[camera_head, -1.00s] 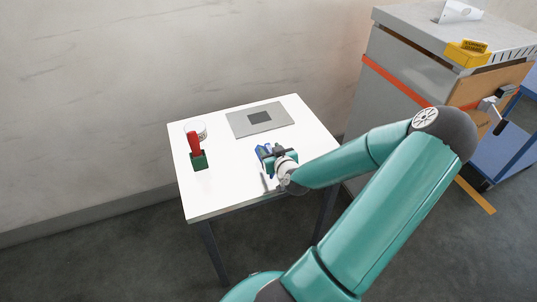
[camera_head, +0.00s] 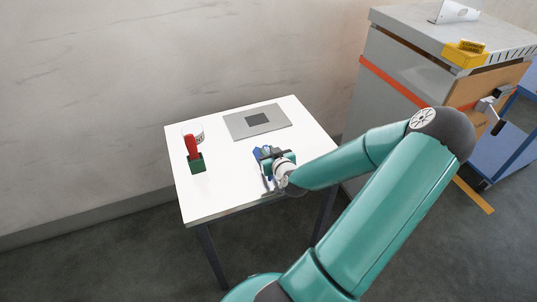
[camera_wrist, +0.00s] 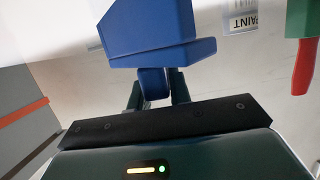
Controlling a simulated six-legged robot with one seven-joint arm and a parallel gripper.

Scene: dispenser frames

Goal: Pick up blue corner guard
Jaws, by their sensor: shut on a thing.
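The blue corner guard (camera_wrist: 150,35) fills the upper middle of the wrist view, its lower part between my gripper's two fingers. In the head view a small bit of blue (camera_head: 257,152) shows at my gripper, mostly hidden by my wrist. My gripper (camera_wrist: 153,90) is shut on the guard; it also shows in the head view (camera_head: 265,155), over the right half of the white table (camera_head: 222,200). I cannot tell clearly whether the guard touches the table.
A grey plate with a dark square (camera_head: 240,129) lies at the back. A grey cabinet (camera_head: 400,75) with a yellow box (camera_head: 464,56) stands at right. The table's front left is clear.

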